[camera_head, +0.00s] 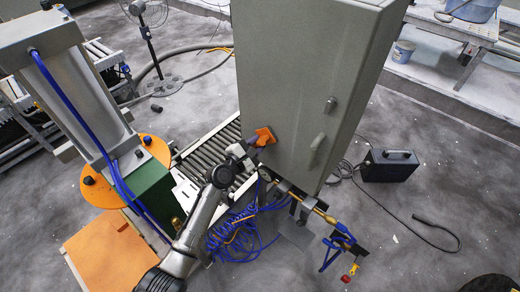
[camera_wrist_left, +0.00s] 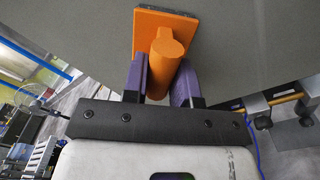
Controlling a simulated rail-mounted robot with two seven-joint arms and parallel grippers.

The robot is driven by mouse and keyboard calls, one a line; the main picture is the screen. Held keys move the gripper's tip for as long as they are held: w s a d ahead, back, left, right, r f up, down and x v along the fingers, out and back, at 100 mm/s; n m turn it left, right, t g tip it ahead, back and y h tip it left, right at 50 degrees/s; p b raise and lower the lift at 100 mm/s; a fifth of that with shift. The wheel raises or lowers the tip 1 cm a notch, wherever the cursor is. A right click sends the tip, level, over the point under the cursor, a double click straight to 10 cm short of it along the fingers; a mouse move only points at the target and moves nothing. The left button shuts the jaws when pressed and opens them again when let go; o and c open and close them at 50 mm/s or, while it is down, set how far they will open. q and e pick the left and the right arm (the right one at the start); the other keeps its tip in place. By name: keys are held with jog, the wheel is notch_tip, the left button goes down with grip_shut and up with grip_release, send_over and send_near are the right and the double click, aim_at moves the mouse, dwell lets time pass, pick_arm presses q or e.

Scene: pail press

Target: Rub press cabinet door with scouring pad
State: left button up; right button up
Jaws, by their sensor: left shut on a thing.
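The press cabinet door (camera_head: 310,90) is a tall grey-green panel in the middle of the head view, with two handles on its right part. The door also fills the upper part of the left wrist view (camera_wrist_left: 245,50). The scouring pad has an orange backing and handle (camera_head: 265,136), with a thin dark pad layer along its top edge in the left wrist view (camera_wrist_left: 168,30). My left gripper (camera_head: 250,145) is shut on the orange handle, its purple fingers (camera_wrist_left: 160,80) on either side. The pad is at the door's lower left; I cannot tell whether it touches. My right gripper is not in view.
A roller conveyor (camera_head: 212,155) runs beside the cabinet. A press cylinder with an orange plate (camera_head: 145,152) stands at left. Coiled blue hoses (camera_head: 235,238) lie below the cabinet. A black case (camera_head: 390,165) with a cable is on the floor at right.

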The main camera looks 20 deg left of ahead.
pick_arm(q)
jog(key=shift+w+a, duration=0.35)
jog(key=shift+a, duration=0.25)
jog(key=shift+r, duration=0.1)
jog(key=shift+s+a+r+p, duration=0.15)
jog(key=shift+s+r+p, duration=0.05)
jog(key=shift+s+p, duration=0.15)
jog(key=shift+p+v, duration=0.85)
jog(key=shift+v, duration=1.7)
jog(key=shift+s+f, duration=0.1)
jog(key=shift+f, duration=0.05)
jog(key=shift+p+v, duration=0.55)
jog(key=shift+v, duration=0.8)
